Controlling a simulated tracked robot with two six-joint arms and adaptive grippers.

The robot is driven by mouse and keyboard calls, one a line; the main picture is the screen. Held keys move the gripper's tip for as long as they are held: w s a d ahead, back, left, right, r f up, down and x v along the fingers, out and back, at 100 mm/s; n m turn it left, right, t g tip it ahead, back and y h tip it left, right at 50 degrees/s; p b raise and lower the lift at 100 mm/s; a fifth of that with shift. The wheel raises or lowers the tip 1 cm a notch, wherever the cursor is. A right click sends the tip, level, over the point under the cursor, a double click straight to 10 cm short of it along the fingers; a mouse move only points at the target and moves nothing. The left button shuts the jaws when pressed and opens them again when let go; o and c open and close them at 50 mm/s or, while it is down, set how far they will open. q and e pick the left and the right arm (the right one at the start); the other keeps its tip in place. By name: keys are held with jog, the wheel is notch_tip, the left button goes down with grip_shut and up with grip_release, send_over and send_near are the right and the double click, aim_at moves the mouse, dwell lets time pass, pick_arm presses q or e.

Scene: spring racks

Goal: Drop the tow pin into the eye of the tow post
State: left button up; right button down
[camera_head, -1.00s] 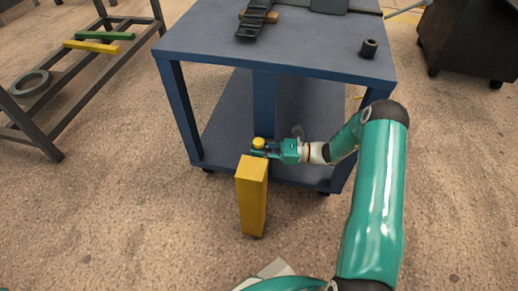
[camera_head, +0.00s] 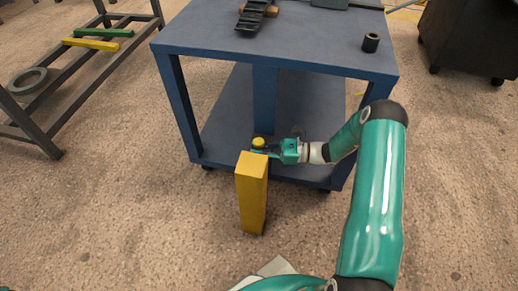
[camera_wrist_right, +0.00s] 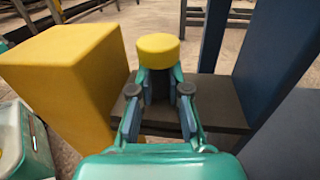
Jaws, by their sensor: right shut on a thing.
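The tow post (camera_head: 251,198) is an upright yellow square post on the floor in front of the blue cart; it also shows at the left in the right wrist view (camera_wrist_right: 70,80). My right gripper (camera_head: 264,151) is shut on the tow pin, whose round yellow head (camera_head: 258,142) shows just behind the post's top. In the right wrist view the pin head (camera_wrist_right: 158,46) stands up between the fingertips (camera_wrist_right: 159,80). The pin's shank is hidden. A dark flat plate (camera_wrist_right: 218,105) lies beyond and below the fingers, beside the post. I cannot see the eye's hole. My left gripper is out of view.
The blue cart (camera_head: 290,62) stands close behind the post, with a black cylinder (camera_head: 370,43) and dark parts on top. A rack (camera_head: 75,83) with coloured bars is at the left. A dark cabinet (camera_head: 465,45) is at the right. Floor is free at the lower left.

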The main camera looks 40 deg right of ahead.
jog(key=shift+r+p, duration=0.65)
jog(key=shift+r, duration=0.35)
dwell(1.0)
jog(key=shift+f+b, duration=0.65)
jog(key=shift+f, duration=0.4)
jog(key=c, duration=1.1)
grip_release()
jog(key=shift+o, duration=0.2)
jog(key=v, duration=0.7)
jog(key=shift+s+d, duration=0.15)
jog(key=shift+d, duration=0.1)
